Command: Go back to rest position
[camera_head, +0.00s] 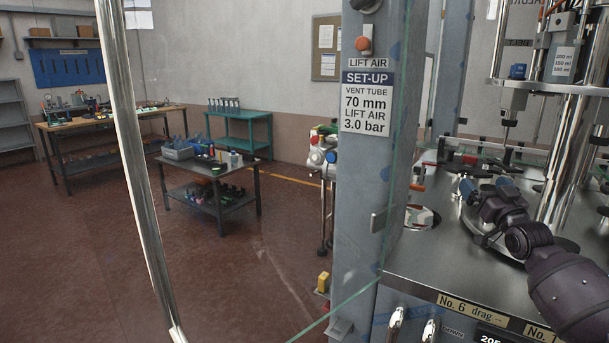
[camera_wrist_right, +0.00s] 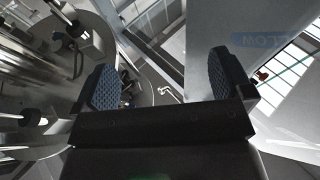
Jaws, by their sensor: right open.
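My right arm comes in from the lower right in the head view. Its gripper (camera_head: 487,186) is over the steel deck of the filling machine, near the machine's round centre plate. In the right wrist view the gripper (camera_wrist_right: 168,82) has its two blue ribbed finger pads wide apart, with nothing between them. Steel machine parts show beyond the pads. My left gripper is not in the head view.
The filling machine's steel deck (camera_head: 425,262) and chrome columns (camera_head: 562,165) surround my right arm. A grey post (camera_head: 362,225) with a set-up sign (camera_head: 367,103) stands left of it. A black cart (camera_head: 212,172), a teal table (camera_head: 240,141) and a workbench (camera_head: 115,122) stand farther back. Red floor between is clear.

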